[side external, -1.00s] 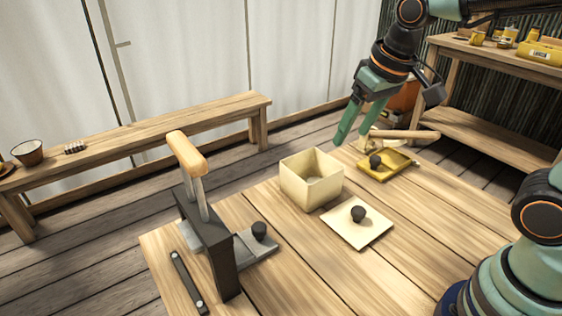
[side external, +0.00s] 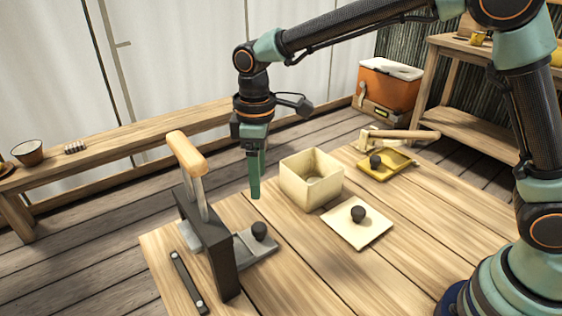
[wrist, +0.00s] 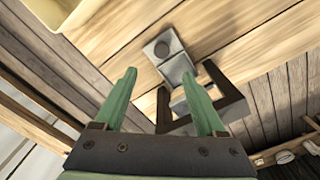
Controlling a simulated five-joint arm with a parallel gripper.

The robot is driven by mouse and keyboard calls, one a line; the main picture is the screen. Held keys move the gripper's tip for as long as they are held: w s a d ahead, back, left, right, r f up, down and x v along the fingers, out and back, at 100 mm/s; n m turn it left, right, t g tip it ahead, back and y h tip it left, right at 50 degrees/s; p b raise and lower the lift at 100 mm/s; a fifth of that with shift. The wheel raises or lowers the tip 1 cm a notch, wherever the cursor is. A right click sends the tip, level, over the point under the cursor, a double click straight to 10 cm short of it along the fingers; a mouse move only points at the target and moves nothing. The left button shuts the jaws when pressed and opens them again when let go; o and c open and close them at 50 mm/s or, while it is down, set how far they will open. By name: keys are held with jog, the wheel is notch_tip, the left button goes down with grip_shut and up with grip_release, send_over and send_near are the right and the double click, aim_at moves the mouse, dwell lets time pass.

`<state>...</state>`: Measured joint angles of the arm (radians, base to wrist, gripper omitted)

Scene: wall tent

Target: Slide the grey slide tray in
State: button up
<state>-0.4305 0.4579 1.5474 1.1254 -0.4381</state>
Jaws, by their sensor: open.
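The grey slide tray (side external: 262,248) carries a dark round knob (side external: 259,231) and sticks out from the right side of a dark upright frame (side external: 222,262). The frame has grey posts and a wooden handle (side external: 186,153) on top. My gripper (side external: 256,194) points down above the table, a little behind and above the knob, touching nothing.
A cream box (side external: 311,190) stands right of my gripper. A cream plate (side external: 345,236) and a yellow tray (side external: 398,164), each with a dark knob, lie farther right, near a wooden-handled tool (side external: 405,134). A dark bar (side external: 187,283) lies left of the frame. The front middle tabletop is clear.

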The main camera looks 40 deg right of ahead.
aim_at(259, 226)
jog(key=f, duration=1.2)
jog(key=shift+a+f, duration=0.25)
jog(key=shift+f, duration=0.1)
grip_shut()
jog(key=shift+r, duration=0.1)
dwell(0.9)
